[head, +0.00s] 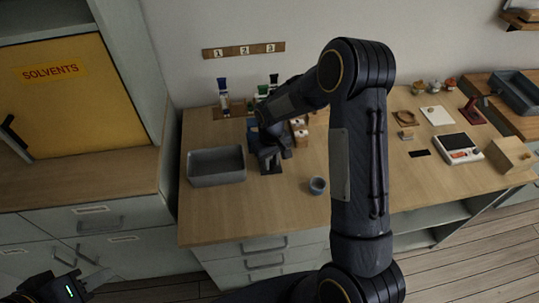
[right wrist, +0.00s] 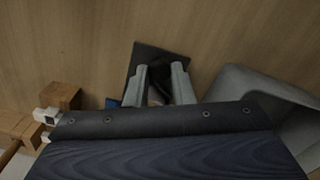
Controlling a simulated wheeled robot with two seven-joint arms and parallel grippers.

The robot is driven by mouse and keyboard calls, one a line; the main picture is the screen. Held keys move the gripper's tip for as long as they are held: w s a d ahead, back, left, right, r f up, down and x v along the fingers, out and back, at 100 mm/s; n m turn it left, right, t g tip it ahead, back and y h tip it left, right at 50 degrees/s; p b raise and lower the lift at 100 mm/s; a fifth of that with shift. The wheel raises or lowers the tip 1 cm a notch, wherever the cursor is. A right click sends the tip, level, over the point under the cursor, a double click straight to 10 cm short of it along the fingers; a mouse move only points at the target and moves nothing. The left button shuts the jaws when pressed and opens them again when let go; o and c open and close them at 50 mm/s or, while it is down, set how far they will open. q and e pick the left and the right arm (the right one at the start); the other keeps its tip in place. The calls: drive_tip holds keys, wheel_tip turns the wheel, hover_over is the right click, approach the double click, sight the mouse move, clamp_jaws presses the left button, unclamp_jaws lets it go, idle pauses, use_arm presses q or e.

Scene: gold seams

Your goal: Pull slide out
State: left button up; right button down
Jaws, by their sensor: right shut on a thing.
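My right gripper (head: 270,164) reaches down over the back left part of the worktop, next to a grey bin. In the right wrist view its two grey fingers (right wrist: 160,84) are closed on a small dark thing (right wrist: 156,96) mostly hidden between them. A dark flat plate (right wrist: 155,57) lies on the wood just past the fingertips. I cannot make out a slide clearly; the gripper and arm cover that spot. My left gripper (head: 88,279) is at the bottom left, away from the worktop, with its fingers apart and nothing between them.
The grey bin (head: 217,178) stands just left of the right gripper. A small grey cup (head: 317,186) is to its right, and wooden blocks (head: 299,130) are behind. Bottles (head: 223,96) stand at the wall. A scale (head: 458,149) is at the right. The front left worktop is clear.

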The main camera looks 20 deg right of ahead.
drive_tip(key=shift+s+a, duration=0.15)
drive_tip(key=shift+s, duration=0.5)
drive_tip(key=c, duration=1.2)
unclamp_jaws()
drive_tip(key=shift+c, duration=0.2)
drive_tip(key=shift+r, duration=0.15)
wheel_tip(320, 180, up, 6)
drive_tip(key=shift+w+r+b, duration=0.1)
drive_tip(key=shift+b, duration=0.35)
drive_tip(key=shift+r, duration=0.7)
